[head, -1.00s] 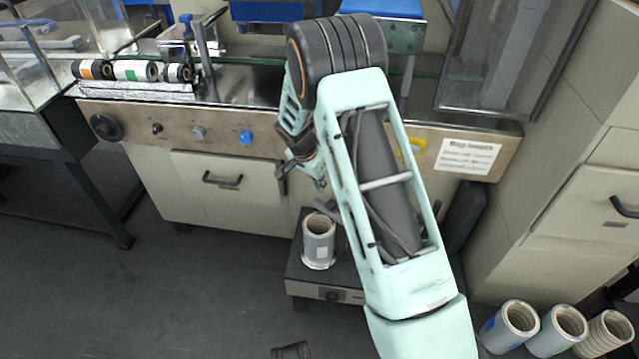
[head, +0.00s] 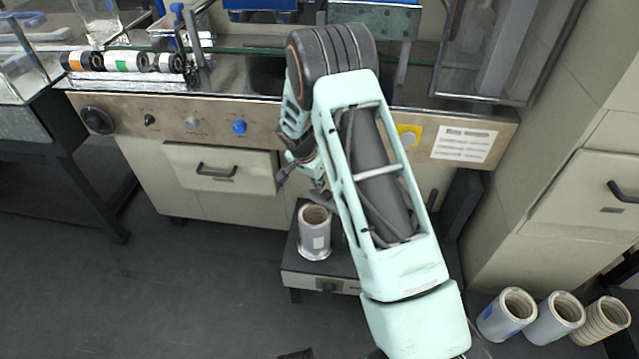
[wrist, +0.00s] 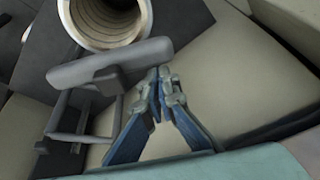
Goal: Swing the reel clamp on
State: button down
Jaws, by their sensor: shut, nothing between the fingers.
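A grey-and-white reel (head: 314,240) stands upright on a low dark stand in the head view. Its open, ribbed end (wrist: 105,18) fills the top of the wrist view. A grey bar with a dark block, apparently the reel clamp (wrist: 140,58), lies just below that end in the wrist view. I cannot tell whether the bar touches the reel. My gripper (wrist: 161,75) is shut and empty, its fingertips beside the bar's right part, close to it. In the head view my arm hides most of the clamp.
The low stand (head: 305,280) sits before the machine's front panel (head: 270,125), which has knobs and a drawer. Several spare reels (head: 507,313) stand on the right near a cabinet (head: 590,200). The dark floor at left is clear.

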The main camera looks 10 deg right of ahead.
aim_at(310, 198)
jog(key=shift+s+a+f+n+y+b, duration=0.1)
jog(key=shift+s+a+n+y+b, duration=0.2)
jog(key=shift+s+a+n+b, duration=0.45)
jog(key=s+a+n, duration=0.1)
jog(key=a+n, duration=0.1)
jog(key=n, duration=0.1)
jog(key=shift+s+t+y+b, duration=0.3)
jog(key=shift+s+t+b, duration=0.05)
jog(key=shift+s+t, duration=0.05)
jog(key=shift+s+a+b, duration=0.4)
jog(key=shift+s+b, duration=0.05)
jog(key=shift+s, duration=0.25)
jog(key=shift+s, duration=0.1)
